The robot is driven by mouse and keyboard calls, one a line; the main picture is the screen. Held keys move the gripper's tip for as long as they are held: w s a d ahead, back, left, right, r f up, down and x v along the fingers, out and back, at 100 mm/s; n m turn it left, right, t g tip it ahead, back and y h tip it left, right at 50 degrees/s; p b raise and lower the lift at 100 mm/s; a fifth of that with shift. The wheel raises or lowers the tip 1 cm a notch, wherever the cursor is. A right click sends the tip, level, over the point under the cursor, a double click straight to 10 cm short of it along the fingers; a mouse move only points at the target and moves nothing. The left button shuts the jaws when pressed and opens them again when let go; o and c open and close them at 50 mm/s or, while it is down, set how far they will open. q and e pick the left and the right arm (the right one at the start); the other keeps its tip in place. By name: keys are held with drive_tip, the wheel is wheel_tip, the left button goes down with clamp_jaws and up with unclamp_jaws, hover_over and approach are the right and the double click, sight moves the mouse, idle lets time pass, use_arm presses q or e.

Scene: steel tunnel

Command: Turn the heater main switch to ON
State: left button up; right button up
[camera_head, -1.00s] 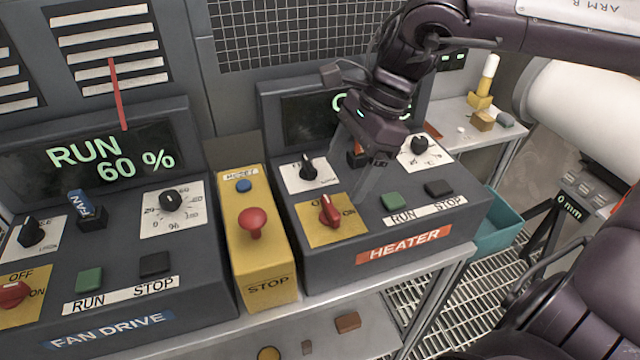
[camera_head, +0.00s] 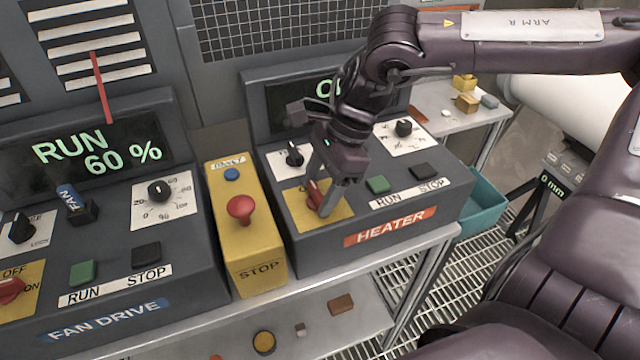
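The heater panel (camera_head: 285,238) is a dark sloped box right of the yellow stop box. Its main switch is a red knob (camera_head: 313,192) on a yellow plate (camera_head: 338,214) at the panel's lower left. The plate's lettering is mostly covered by my gripper. My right gripper (camera_head: 318,195) points down at the knob, one finger on its far left side and one on its near right side. The fingers are apart, with red showing between them. Whether they touch the knob is unclear. The heater display (camera_head: 290,115) is partly hidden by my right arm. My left gripper is out of view.
A yellow box with a red stop button (camera_head: 240,208) stands close left of the heater panel. A black knob (camera_head: 294,155) sits just behind the red one. Green RUN (camera_head: 378,185) and black STOP (camera_head: 425,172) buttons lie to the right. The fan panel (camera_head: 120,265) is further left.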

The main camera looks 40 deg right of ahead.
drive_tip(key=c, duration=0.5)
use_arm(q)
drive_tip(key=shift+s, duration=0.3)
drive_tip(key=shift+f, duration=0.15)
